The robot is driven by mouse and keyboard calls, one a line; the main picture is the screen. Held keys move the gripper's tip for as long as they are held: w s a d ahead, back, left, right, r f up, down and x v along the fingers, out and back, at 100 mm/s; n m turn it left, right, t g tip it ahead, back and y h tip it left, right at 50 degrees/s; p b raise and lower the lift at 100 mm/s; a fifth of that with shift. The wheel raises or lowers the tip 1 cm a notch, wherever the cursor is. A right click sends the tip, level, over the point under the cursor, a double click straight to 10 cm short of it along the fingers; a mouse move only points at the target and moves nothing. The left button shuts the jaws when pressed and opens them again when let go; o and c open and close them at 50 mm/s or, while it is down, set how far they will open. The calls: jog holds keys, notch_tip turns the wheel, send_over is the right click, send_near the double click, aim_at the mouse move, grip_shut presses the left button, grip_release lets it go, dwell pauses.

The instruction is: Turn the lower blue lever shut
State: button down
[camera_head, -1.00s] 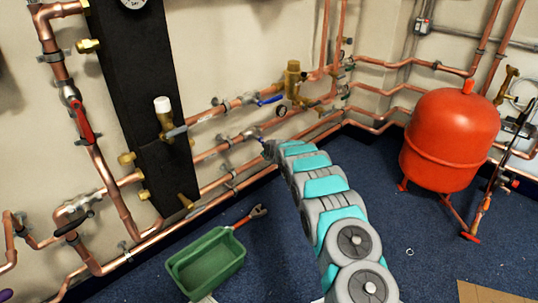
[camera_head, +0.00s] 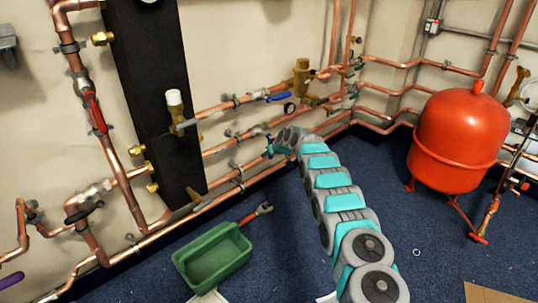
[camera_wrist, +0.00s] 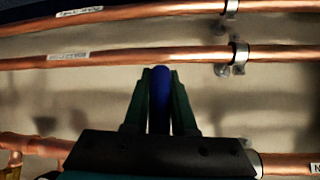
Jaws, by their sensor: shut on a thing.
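The lower blue lever (camera_wrist: 161,95) stands upright between the two dark green fingers in the wrist view. My gripper (camera_wrist: 160,85) is shut on it, one finger on each side, with the lever's rounded tip showing between the fingertips. In the head view my gripper (camera_head: 268,144) is small, at the end of my arm against the lower wall pipes. There it hides most of the lower lever. The other, upper blue lever (camera_head: 278,97) lies along the pipe above and is apart from my gripper. The lower lever's valve body is not clear in the wrist view.
Copper pipes (camera_wrist: 110,57) with metal clips run close behind the fingers. A dark vertical panel (camera_head: 150,90) stands left of my arm. A green bin (camera_head: 212,258) sits on the floor at left. A red tank (camera_head: 458,135) stands at right. Blue floor between is mostly free.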

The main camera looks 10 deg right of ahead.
jog(key=shift+s+a+f, duration=0.1)
jog(key=shift+a+f, duration=0.05)
jog(key=shift+a, duration=0.1)
jog(key=c, duration=0.8)
grip_release()
jog(key=shift+o, duration=0.2)
jog(key=shift+s+d+r, duration=0.1)
jog(key=shift+r, duration=0.1)
jog(key=shift+v, duration=1)
jog(key=shift+s+d+r, duration=0.15)
jog(key=shift+d+r, duration=0.1)
jog(key=v, duration=0.4)
jog(key=shift+s+r, duration=0.25)
jog(key=shift+s, duration=0.05)
